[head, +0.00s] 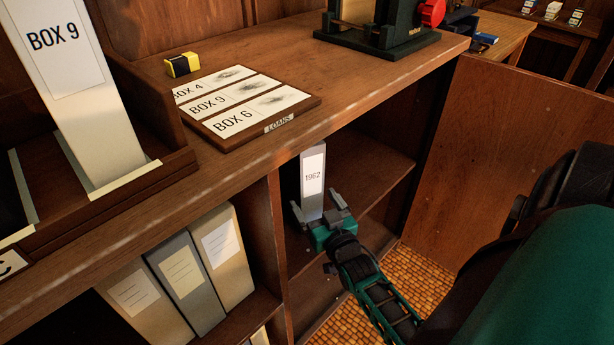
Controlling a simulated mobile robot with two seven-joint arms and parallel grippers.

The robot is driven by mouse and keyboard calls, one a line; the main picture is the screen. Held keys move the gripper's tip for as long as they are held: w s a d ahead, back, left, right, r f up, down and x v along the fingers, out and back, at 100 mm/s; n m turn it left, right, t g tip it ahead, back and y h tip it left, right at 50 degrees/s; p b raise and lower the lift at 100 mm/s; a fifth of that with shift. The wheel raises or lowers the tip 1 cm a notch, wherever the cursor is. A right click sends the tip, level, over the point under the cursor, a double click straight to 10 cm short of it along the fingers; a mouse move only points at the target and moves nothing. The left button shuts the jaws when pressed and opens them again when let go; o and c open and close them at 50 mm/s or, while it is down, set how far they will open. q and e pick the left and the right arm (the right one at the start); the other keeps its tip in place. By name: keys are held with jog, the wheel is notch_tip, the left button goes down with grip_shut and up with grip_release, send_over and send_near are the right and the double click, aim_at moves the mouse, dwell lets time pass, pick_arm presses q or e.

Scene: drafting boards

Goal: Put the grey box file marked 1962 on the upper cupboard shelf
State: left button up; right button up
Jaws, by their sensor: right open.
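The grey box file marked 1962 (313,172) is upright at the left of the open cupboard, label facing out. It appears to stand on the upper cupboard shelf (372,172); its foot is hidden behind my gripper. My right gripper (319,208) is open, its fingers at either side of the file's lower part. I cannot tell whether they touch it. My left gripper is not in view.
The lower shelf (312,298) shows beneath. An open cupboard door (500,150) stands to the right. Several box files (182,278) fill the left compartment. The worktop above holds a LOANS board (262,132), a yellow-black block (182,65) and a BOX 9 file (85,110) in a rack.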

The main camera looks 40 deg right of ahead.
pick_arm(q)
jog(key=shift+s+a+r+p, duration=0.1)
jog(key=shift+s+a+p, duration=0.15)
jog(key=shift+p, duration=0.2)
pick_arm(e)
jog(key=v, duration=0.5)
jog(key=shift+s, duration=0.1)
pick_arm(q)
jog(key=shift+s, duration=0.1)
pick_arm(e)
jog(key=shift+a, duration=0.1)
